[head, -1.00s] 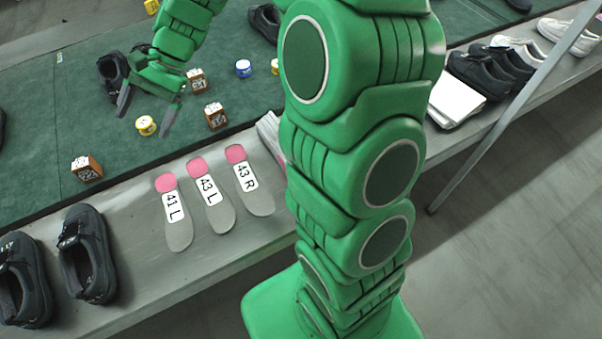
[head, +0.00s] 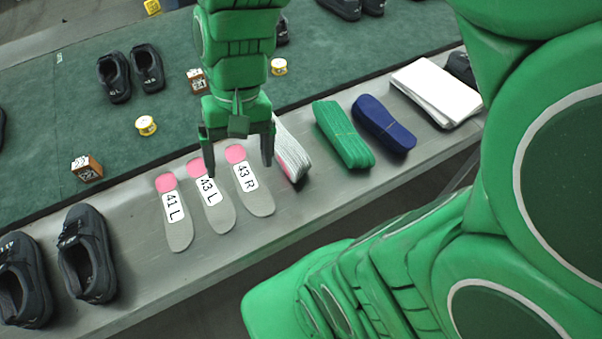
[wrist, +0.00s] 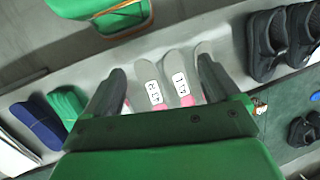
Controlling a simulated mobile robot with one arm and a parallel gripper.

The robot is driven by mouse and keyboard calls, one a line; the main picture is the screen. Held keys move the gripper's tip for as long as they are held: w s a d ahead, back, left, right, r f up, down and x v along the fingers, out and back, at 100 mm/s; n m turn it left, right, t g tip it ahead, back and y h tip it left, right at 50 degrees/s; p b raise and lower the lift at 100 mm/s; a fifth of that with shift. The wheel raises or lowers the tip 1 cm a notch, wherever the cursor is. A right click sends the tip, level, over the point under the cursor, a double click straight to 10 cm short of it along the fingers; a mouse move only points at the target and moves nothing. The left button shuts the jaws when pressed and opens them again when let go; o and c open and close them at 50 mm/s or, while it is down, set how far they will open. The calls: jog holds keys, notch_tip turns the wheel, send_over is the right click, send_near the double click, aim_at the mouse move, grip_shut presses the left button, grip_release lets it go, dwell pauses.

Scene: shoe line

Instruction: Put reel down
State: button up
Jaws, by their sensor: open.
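A yellow reel with a white label (head: 146,126) stands on the green mat (head: 60,150). Another yellow reel (head: 278,66) stands farther back to the right on the mat. A third yellow one (head: 152,6) is at the top edge. My gripper (head: 239,168) is open above the row of insoles, with nothing visible between its fingers. In the wrist view its two fingers (wrist: 163,88) are spread apart over the insoles. I see no reel clearly in the wrist view.
Grey-and-pink insoles (head: 178,228) lie on the grey ledge. Black shoes (head: 86,254) stand at the left. A brown printed block (head: 87,168) sits on the mat.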

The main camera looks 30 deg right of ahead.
jog(key=s+d+n+h, duration=0.1)
jog(key=s+d+h, duration=0.1)
jog(key=s+d, duration=0.5)
jog(key=shift+s+f+t, duration=0.15)
jog(key=shift+s+t, duration=0.15)
jog(key=shift+s, duration=0.45)
jog(key=shift+o, duration=0.9)
jog(key=w+d+r, duration=0.2)
jog(key=w+d, duration=0.1)
jog(key=w, duration=1.1)
jog(key=w+d+r, duration=0.2)
jog(key=w+d, duration=0.1)
jog(key=w, duration=1)
jog(key=w+d+r, duration=0.3)
jog(key=w, duration=1.1)
jog(key=w+d+f+t, duration=0.1)
jog(key=w+d+f, duration=0.7)
jog(key=w+f, duration=0.2)
jog(key=w+d+f, duration=0.8)
jog(key=w+f, duration=0.2)
jog(key=w, duration=0.3)
jog(key=shift+d+t, duration=0.35)
jog(key=shift+t, duration=0.05)
